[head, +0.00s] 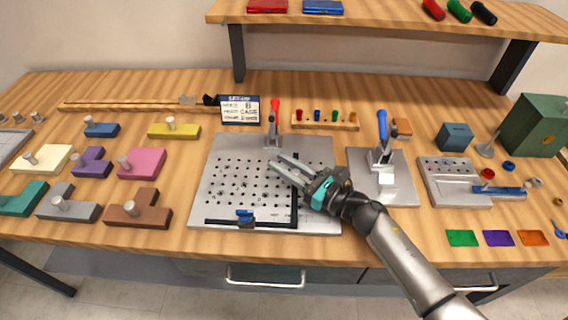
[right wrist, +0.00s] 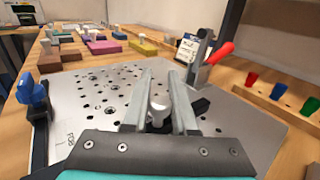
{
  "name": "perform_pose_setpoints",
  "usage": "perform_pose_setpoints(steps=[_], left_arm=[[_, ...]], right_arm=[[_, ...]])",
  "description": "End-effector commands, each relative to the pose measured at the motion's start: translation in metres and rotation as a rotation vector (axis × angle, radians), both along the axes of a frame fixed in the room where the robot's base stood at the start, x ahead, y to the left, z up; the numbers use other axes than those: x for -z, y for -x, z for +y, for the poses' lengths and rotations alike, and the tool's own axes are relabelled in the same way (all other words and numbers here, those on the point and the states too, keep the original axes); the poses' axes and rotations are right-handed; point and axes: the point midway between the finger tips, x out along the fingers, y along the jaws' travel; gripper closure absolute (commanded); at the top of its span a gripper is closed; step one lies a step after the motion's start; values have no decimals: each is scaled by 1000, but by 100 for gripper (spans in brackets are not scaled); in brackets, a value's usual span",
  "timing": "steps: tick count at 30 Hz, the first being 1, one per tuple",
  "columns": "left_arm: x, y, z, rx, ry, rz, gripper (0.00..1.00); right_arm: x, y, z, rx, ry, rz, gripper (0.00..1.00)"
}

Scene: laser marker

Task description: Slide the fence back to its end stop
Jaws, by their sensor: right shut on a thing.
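A perforated metal plate (head: 225,165) lies mid-table. A black bar (head: 295,210), which looks like the fence, runs front to back on its right part. A black rail along the plate's front edge carries a blue slider (head: 245,215); this slider also shows in the right wrist view (right wrist: 32,92). My right gripper (head: 275,162) reaches in from the right, low over the bar. In the right wrist view its fingers close around a pale knob (right wrist: 160,104), with a black piece beside it. Whether the bar touches an end stop cannot be told. My left gripper is not in view.
A red-handled toggle clamp (head: 274,112) stands at the plate's back edge, just beyond my right fingers. A blue-handled clamp fixture (head: 382,135) stands to the right. Several coloured knobbed blocks, among them a pink one (head: 142,163), stand left. The plate's left part is clear.

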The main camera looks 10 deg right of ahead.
Motion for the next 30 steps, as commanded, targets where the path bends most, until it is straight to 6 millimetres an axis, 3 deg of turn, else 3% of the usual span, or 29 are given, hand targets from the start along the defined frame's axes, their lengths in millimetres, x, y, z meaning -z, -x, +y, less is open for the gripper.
perform_pose_setpoints(steps=[6,17,27,28,30], left_arm=[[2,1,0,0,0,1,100],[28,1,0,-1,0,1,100],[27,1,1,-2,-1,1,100],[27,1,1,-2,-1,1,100],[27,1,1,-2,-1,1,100]], right_arm=[[2,1,-4,0,2,1,100],[3,19,-66,2,3,2,100],[1,20,-72,4,2,3,100],[1,20,-72,5,2,3,73],[1,20,-72,5,3,3,65]])
